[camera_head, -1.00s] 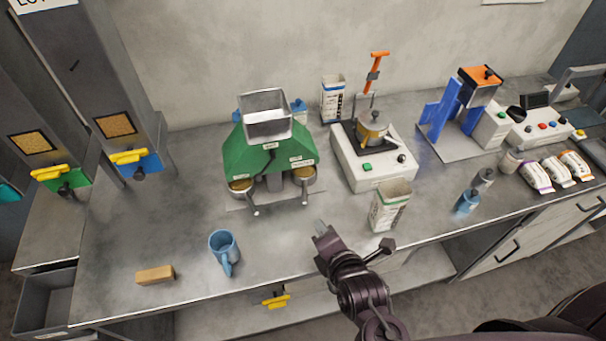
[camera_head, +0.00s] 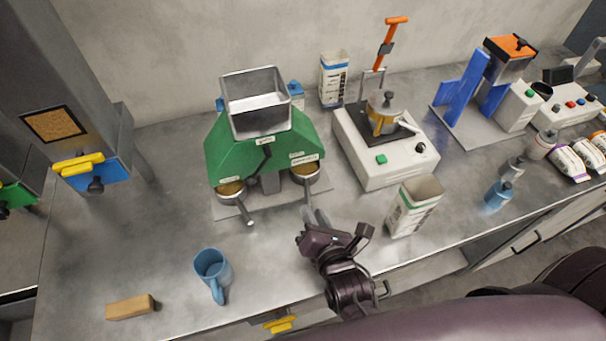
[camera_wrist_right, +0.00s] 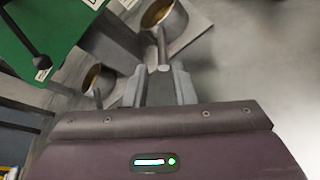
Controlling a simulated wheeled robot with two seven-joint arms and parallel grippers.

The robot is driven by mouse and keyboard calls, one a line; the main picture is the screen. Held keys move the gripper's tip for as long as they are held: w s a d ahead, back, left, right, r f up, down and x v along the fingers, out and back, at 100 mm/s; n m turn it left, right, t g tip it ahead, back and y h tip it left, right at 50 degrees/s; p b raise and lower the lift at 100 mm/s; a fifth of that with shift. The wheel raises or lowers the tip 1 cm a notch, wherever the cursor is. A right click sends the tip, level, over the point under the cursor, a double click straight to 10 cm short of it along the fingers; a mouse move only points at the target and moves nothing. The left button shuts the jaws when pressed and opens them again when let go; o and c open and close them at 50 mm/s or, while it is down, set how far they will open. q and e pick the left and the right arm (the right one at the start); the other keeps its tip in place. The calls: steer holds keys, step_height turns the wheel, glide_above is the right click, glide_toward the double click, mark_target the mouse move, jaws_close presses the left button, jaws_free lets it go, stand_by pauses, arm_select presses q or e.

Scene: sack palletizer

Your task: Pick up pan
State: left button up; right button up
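Two small round metal pans with brown contents and bar handles sit under the green machine (camera_head: 262,150), a left pan (camera_head: 231,192) and a right pan (camera_head: 305,174). In the right wrist view the right pan (camera_wrist_right: 165,17) is at the top, its handle pointing down toward my fingers, and the left pan (camera_wrist_right: 98,80) is at the left. My right gripper (camera_head: 316,216) is just in front of the right pan's handle. In the wrist view its fingers (camera_wrist_right: 165,75) are apart, with the handle's end at the gap between the tips. My left gripper is not in view.
A blue mug (camera_head: 213,272) and a wooden block (camera_head: 131,307) lie at the front left. An open carton (camera_head: 413,206) stands right of my gripper, before a white hotplate device (camera_head: 383,150). Bare bench lies between mug and gripper.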

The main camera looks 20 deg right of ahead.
mark_target(308, 190)
steer(key=x, duration=0.3)
steer(key=shift+w, duration=0.1)
steer(key=shift+w+d+p, duration=0.1)
steer(key=shift+w+p, duration=0.2)
steer(key=shift+p, duration=0.15)
steer(key=x, duration=0.3)
steer(key=p+x, duration=0.1)
steer(key=shift+w+d, duration=0.35)
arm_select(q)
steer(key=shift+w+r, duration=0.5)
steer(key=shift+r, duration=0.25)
arm_select(e)
steer(key=shift+s, duration=0.1)
jaws_close()
